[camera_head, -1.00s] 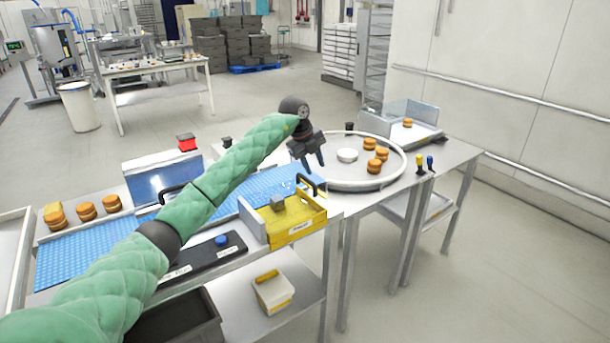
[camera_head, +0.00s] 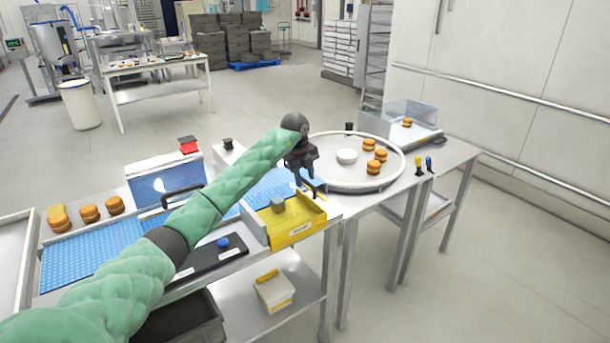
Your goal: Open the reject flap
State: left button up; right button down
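A yellow tray (camera_head: 296,237) with a white label on its front stands at the near edge of the bench; the label is too small to read surely. I cannot make out a separate flap panel. My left gripper (camera_head: 308,182) points down at this handle, its fingers apart. Whether they touch the handle I cannot tell. My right gripper is out of view.
A blue conveyor belt (camera_head: 90,257) runs under my arm. A black panel with a blue button (camera_head: 223,243) lies in front. Floor at right is clear.

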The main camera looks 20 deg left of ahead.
pick_arm(q)
jog(key=shift+f, duration=0.15)
grip_shut()
jog(key=shift+a, duration=0.1)
